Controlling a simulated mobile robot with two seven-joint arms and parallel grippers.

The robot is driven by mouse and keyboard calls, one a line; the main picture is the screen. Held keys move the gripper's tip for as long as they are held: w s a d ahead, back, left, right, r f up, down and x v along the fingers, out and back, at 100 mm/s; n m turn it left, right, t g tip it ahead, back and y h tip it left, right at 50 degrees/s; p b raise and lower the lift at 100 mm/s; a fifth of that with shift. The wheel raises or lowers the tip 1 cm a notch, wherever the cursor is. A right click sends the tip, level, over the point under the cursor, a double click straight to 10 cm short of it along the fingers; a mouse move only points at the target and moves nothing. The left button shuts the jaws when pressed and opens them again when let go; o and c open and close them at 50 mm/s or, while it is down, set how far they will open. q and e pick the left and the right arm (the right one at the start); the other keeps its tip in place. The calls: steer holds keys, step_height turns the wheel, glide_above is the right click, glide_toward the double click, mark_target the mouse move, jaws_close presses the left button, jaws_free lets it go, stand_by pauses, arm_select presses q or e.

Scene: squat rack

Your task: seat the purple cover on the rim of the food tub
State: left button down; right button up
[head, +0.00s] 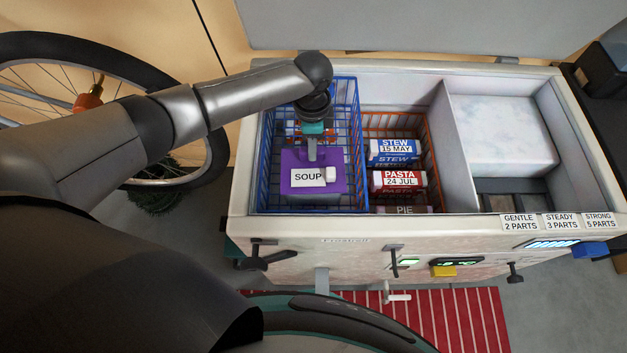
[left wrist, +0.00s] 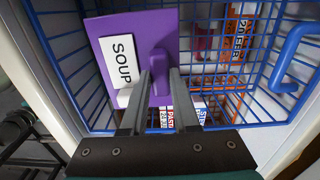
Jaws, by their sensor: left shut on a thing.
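The purple cover (head: 296,159) is a flat square with a white SOUP label, inside the blue wire basket (head: 360,150) at the freezer's left end. My left gripper (head: 312,158) reaches down over it. In the left wrist view, the cover (left wrist: 107,24) has a raised purple handle (left wrist: 158,64) between the fingertips of my left gripper (left wrist: 160,76), which is shut on it. I cannot make out the food tub or its rim under the cover, nor whether the cover touches it. My right gripper is not in view.
An orange wire basket (head: 431,150) beside the blue one holds packs labelled STEW (head: 394,151), PASTA (head: 398,181) and PIE. A frosty pale block (head: 500,135) fills much of the right compartment. The freezer's front wall carries levers and displays. A bicycle wheel (head: 218,150) stands at left.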

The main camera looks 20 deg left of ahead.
arm_select(q)
steer(key=shift+f, duration=0.6)
stand_by(0.7)
steer(key=c, duration=0.6)
jaws_free()
step_height(320, 180, up, 15)
steer(key=p, duration=0.4)
steer(key=shift+r, duration=0.15)
